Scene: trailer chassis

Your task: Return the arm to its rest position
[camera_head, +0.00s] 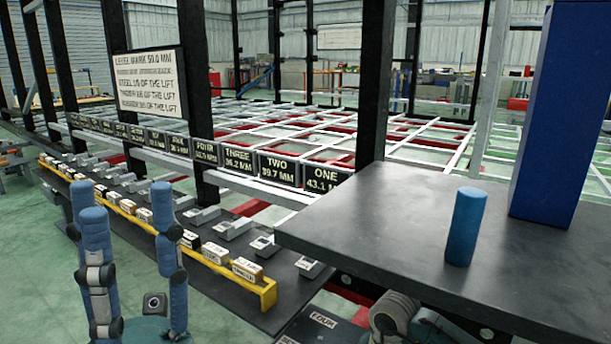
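My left gripper (124,195) is at the lower left, over the green floor in the picture. Its blue, grey-jointed fingers point upward and stand apart, with nothing seen between them. Grey rounded joint parts (390,312) show at the bottom right under the dark table's edge. They look like part of my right arm or hand, and the table hides most of them. A blue cylinder (466,228) stands upright above the tabletop. Its blue matches my finger pads, but I cannot tell whether it belongs to my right gripper.
The dark table (400,215) fills the right, with a tall blue post (565,110). A low dark bench with a yellow rail (215,265) and several small blocks runs beside my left gripper. Behind are numbered signs (279,168), black posts, a text board (148,82) and the chassis frame.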

